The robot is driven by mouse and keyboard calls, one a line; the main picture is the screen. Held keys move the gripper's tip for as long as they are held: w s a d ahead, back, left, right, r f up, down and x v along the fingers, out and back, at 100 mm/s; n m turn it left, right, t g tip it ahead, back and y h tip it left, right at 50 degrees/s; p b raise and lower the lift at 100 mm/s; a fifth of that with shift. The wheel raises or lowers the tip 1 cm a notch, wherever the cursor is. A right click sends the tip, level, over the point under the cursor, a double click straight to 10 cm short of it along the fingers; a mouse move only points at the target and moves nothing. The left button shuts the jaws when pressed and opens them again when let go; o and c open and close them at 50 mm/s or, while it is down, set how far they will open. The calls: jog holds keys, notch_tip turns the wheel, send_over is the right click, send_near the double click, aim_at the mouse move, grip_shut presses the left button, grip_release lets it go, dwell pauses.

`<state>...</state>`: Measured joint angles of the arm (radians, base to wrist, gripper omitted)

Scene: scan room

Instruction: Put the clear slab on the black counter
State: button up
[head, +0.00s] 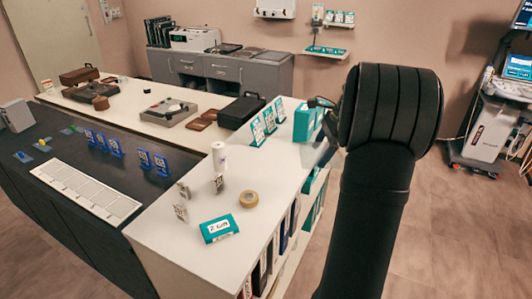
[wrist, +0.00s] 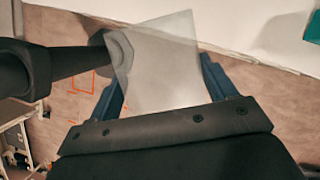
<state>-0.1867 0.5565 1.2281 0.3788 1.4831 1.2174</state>
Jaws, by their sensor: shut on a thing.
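The clear slab (wrist: 158,62) is a thin, see-through plate in the wrist view. My gripper (wrist: 164,84) is shut on it, with one blue finger at each side, and the slab sticks out beyond the fingertips. The black counter (head: 124,182) is the dark surface at the left of the head view, well to the left of my arm.
A long white tray (head: 85,188) and several blue card stands (head: 115,147) occupy the black counter. A white counter (head: 160,236) lies between it and my arm, carrying a teal box (head: 219,228), a tape roll (head: 249,199) and a white bottle (head: 219,157). Dark counter surface shows bare between the tray and stands.

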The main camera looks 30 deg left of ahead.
jog(key=a+r+m+t, duration=0.1)
jog(key=a+m+t, duration=0.3)
jog(key=a+m, duration=0.85)
jog(key=n, duration=0.3)
send_over(241, 175)
jog(key=d, duration=0.2)
jog(key=shift+m, duration=0.25)
jog(key=f, duration=1.1)
jog(key=shift+s+a+f, duration=0.2)
jog(key=shift+a+f, duration=0.15)
jog(key=shift+f, duration=1.95)
jog(key=shift+f, duration=0.15)
jog(key=o, duration=1.3)
jog(key=shift+o, duration=0.2)
jog(key=v, duration=1.2)
